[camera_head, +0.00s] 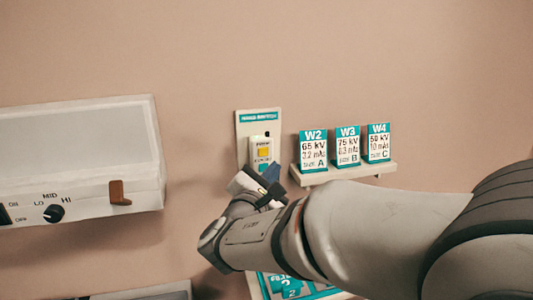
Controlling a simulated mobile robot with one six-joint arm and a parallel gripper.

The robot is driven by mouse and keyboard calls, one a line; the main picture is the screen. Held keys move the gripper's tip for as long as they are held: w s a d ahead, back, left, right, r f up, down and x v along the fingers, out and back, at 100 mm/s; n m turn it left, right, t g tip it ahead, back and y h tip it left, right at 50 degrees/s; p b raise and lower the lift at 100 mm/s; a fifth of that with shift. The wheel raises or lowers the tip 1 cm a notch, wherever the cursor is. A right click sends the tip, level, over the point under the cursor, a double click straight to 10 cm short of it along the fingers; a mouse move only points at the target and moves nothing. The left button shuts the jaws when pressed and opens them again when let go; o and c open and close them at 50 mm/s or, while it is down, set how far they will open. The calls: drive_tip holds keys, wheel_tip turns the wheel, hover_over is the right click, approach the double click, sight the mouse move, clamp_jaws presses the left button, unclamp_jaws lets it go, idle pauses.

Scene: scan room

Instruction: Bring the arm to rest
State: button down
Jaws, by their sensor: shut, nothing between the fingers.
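My arm (370,225) reaches in from the lower right. My gripper (271,177) is at its end, in front of the lower part of a wall plate (243,130) with a white, yellow and teal switch unit (263,152). The gripper is shut and empty. It partly hides the bottom of the plate; whether it touches the plate cannot be told.
A small shelf (345,172) right of the plate holds cards W2 (313,150), W3 (346,147) and W4 (378,143). A light box (85,150) with a knob (54,213) and brown lever (119,193) is at left. A teal-labelled panel (290,288) lies below my arm.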

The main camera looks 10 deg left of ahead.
drive_tip(key=shift+d, duration=0.1)
drive_tip(key=s+d+f+m+g+h, duration=0.2)
drive_tip(key=d+f+m+g, duration=0.15)
drive_tip(key=d, duration=0.45)
drive_tip(key=s+d+f+m+g+h, duration=0.2)
drive_tip(key=d+m+g, duration=0.25)
drive_tip(key=d, duration=0.25)
drive_tip(key=s+d+f+m+g+h, duration=0.1)
drive_tip(key=s+d+f+m+g, duration=0.2)
drive_tip(key=d, duration=0.5)
drive_tip(key=s+f+m+g+y, duration=0.2)
drive_tip(key=s+f+m+y, duration=0.1)
drive_tip(key=s+m, duration=0.3)
drive_tip(key=s+d+f+m+g+y, duration=0.1)
drive_tip(key=s+f+m+g+y, duration=0.2)
drive_tip(key=m, duration=0.6)
drive_tip(key=s+f+y, duration=0.1)
drive_tip(key=s+y, duration=0.1)
drive_tip(key=s, duration=0.1)
drive_tip(key=shift+s+d+f+y, duration=0.3)
drive_tip(key=shift+s, duration=0.05)
